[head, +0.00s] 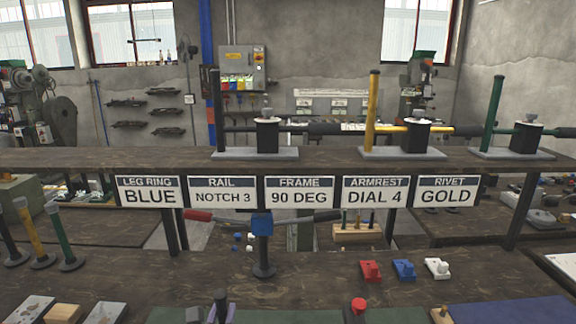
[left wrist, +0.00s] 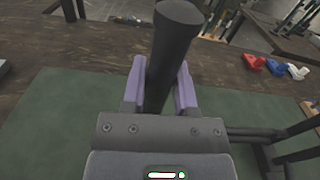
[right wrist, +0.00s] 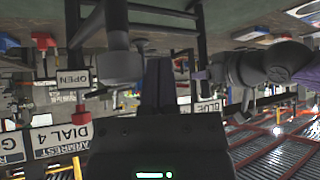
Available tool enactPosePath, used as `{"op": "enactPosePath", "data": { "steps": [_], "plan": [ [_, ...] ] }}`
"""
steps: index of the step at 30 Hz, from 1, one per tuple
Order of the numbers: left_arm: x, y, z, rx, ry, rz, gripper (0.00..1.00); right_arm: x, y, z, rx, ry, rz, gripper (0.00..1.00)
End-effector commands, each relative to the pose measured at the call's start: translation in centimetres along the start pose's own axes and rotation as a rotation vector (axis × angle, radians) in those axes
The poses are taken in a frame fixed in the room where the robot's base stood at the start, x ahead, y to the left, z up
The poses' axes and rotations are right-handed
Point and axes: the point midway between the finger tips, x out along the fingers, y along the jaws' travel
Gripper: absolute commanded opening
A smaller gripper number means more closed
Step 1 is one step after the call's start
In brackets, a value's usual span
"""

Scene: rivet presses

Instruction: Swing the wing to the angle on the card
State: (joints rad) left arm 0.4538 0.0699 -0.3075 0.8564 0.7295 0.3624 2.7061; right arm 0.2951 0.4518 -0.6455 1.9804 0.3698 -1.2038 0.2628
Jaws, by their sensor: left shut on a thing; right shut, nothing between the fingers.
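The FRAME card (head: 301,192) reads 90 DEG and hangs under the shelf edge. My left gripper (head: 221,308) is at the bottom of the head view. In the left wrist view its purple fingers (left wrist: 160,90) are shut on a dark upright round bar (left wrist: 176,45), with the bar's top standing above them. The bar's lower end is hidden by the gripper. I cannot tell whether this bar is the wing, or its angle. My right gripper (right wrist: 157,82) is shut and empty in the right wrist view, and it is out of the head view.
Cards for LEG RING, RAIL, ARMREST and RIVET hang beside it. A blue-headed stand (head: 262,226) carries bars to both sides, one red-ended. Red (head: 370,271), blue (head: 404,269) and white (head: 437,268) pieces lie at right. A green mat (left wrist: 60,125) lies under my left gripper.

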Motion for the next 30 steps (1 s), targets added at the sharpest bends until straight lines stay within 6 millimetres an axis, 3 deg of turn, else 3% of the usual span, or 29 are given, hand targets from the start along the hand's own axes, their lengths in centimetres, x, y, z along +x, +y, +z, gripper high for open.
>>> {"op": "enactPosePath", "data": {
  "steps": [30],
  "plan": [
    [-0.1,0.0,-0.4,-0.003,0.011,0.000,0.00,-1.5,1.2,1.9,0.000,0.001,0.000,0.00]
  ]
}}
